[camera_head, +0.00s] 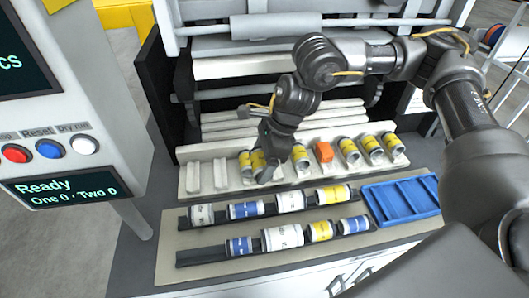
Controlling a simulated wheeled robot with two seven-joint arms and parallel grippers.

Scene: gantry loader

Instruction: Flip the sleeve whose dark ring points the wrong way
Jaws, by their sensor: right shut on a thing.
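Several yellow sleeves with dark and pale bands stand tilted in the white rack: one at the left (245,164), one in the middle (300,156), and others to the right (348,149), (371,146), (392,143). The dark rings are too small to compare surely. My left gripper is not in view.
Empty white slots (207,178) are at the rack's left. Two dark rails in front hold white, blue (246,210) and yellow sleeves. A blue tray (402,201) lies right. A control panel (75,190) stands left.

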